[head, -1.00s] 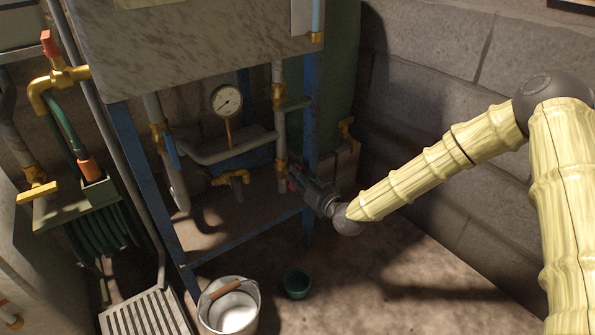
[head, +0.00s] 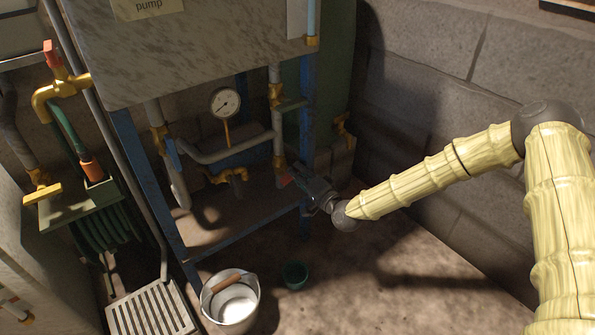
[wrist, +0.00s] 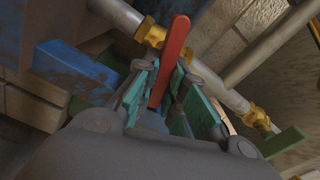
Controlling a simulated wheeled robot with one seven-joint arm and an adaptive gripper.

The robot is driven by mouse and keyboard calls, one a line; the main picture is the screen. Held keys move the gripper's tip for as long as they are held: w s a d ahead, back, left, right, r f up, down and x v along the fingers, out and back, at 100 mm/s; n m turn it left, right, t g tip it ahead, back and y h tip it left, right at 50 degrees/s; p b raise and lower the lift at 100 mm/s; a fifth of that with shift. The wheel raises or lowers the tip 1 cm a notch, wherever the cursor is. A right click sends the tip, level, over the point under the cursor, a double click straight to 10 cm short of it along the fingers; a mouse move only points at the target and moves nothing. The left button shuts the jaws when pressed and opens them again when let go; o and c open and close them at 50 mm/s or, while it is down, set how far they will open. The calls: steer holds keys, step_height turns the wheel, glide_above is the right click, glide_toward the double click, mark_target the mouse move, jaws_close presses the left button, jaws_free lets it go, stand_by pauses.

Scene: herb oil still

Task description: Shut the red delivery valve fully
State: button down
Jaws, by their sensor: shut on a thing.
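The red delivery valve's lever (wrist: 170,62) stands upright, slightly tilted, between my finger pads in the wrist view. It crosses a grey pipe with brass fittings (wrist: 151,33). My gripper (wrist: 166,92) is shut on the lever, one teal pad on each side. In the head view a small red part of the lever (head: 284,181) shows at the tip of my gripper (head: 293,176), low on the vertical pipe right of the gauge. The valve body is mostly hidden by my gripper there.
A blue frame post (head: 305,130) stands close beside my gripper. A pressure gauge (head: 225,102) and brass tap (head: 232,177) are to the left. A white bucket (head: 250,312) and green pot (head: 294,276) stand on the floor. Stone wall is at right.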

steer(key=shift+w+d+f+m, duration=0.1)
steer(key=shift+f+m, duration=0.05)
steer(key=shift+m, duration=0.95)
steer(key=shift+f+m, duration=0.15)
steer(key=shift+m, duration=0.95)
steer(key=c, duration=1.5)
jaws_free()
steer(key=v, duration=1.2)
